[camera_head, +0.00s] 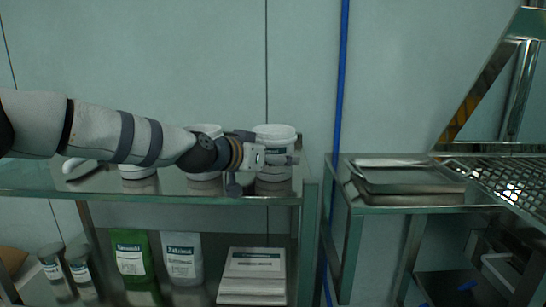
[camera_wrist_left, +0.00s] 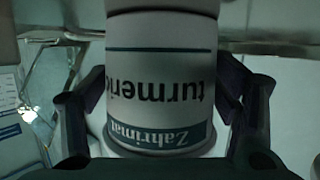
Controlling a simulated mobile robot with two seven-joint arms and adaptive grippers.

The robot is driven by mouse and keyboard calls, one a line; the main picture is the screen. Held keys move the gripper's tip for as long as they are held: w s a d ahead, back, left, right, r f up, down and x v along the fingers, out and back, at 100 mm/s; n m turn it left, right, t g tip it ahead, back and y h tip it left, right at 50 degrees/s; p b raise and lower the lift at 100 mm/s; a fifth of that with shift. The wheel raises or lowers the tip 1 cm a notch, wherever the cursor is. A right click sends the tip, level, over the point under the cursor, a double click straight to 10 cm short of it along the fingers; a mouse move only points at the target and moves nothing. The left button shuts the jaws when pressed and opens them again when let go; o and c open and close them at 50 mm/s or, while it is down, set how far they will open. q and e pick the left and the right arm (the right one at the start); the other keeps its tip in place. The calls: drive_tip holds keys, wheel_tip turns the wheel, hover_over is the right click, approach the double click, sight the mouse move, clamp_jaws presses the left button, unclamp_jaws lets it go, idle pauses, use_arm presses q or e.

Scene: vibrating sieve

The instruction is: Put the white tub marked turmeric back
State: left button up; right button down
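The white tub marked turmeric (camera_head: 274,135) stands at the right end of the top shelf in the head view; I cannot tell if its base touches the shelf. In the left wrist view the tub (camera_wrist_left: 160,75) fills the middle, with its turmeric label upside down. My left gripper (camera_head: 285,159) reaches across from the left in front of the tub. In the left wrist view its fingers (camera_wrist_left: 162,90) lie against both sides of the tub and look shut on it. My right gripper is not in view.
Other white tubs (camera_head: 205,131) stand on the top shelf (camera_head: 150,194), partly behind my left arm. Pouches (camera_head: 183,257), jars (camera_head: 82,270) and a white box (camera_head: 253,272) sit below. A metal tray (camera_head: 410,178) lies on the right-hand table, beyond a blue pipe (camera_head: 340,80).

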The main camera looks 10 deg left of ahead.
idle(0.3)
use_arm(q)
drive_tip(key=shift+s+a+r, duration=0.1)
drive_tip(key=shift+s+r, duration=0.1)
drive_tip(key=p+v, duration=0.2)
drive_tip(key=v, duration=0.8)
drive_tip(key=shift+s+a+r, duration=0.15)
drive_tip(key=shift+s+r, duration=0.15)
drive_tip(key=shift+s+a+p, duration=0.1)
drive_tip(key=shift+s+p, duration=0.2)
drive_tip(key=shift+s, duration=0.05)
drive_tip(key=shift+f, duration=0.2)
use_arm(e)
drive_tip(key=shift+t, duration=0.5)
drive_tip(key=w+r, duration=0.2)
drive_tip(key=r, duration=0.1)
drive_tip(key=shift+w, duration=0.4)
